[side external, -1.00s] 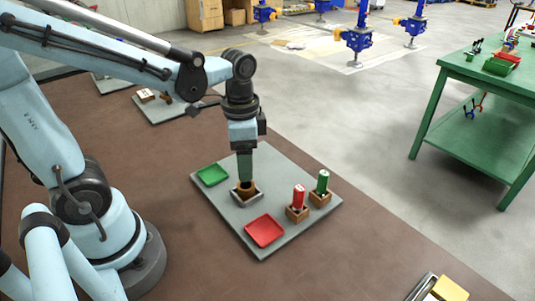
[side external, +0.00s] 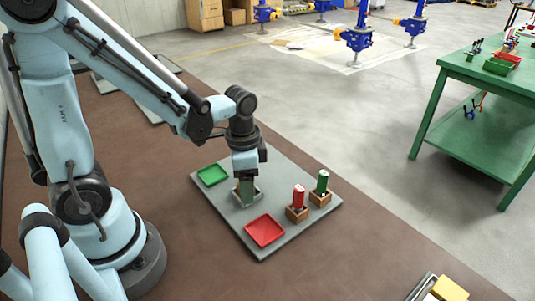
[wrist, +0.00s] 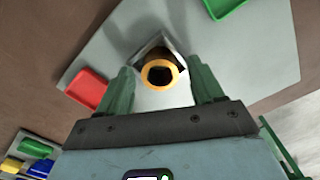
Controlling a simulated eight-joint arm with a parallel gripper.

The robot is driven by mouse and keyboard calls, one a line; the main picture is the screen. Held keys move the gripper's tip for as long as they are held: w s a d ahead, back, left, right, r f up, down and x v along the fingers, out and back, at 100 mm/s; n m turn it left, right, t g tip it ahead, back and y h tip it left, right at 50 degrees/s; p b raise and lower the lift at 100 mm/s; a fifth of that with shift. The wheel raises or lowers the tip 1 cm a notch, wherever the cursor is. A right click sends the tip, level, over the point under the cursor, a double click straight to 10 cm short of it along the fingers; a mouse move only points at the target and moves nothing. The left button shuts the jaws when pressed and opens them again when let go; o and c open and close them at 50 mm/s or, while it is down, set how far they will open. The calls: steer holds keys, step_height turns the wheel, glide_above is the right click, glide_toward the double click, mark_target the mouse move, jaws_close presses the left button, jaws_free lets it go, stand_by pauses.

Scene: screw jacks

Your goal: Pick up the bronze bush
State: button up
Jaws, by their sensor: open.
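The bronze bush (wrist: 160,72) shows in the wrist view as an orange-gold ring with a dark bore. It stands in a pale square holder (side external: 258,200) on the grey board. My gripper (side external: 246,199) points straight down at the holder, its green fingers low inside or just over it. In the wrist view my gripper (wrist: 159,76) is open, with one finger on each side of the bush. I cannot tell whether either finger touches it. In the side view the fingers hide the bush.
A green tray (side external: 212,175) and a red tray (side external: 265,230) lie on the grey board (side external: 284,170). A red cylinder (side external: 299,195) and a green cylinder (side external: 323,181) stand in wooden blocks to the right. A green table (side external: 480,110) stands farther off.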

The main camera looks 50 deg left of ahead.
jaws_close()
stand_by(0.3)
steer(key=shift+r, duration=0.2)
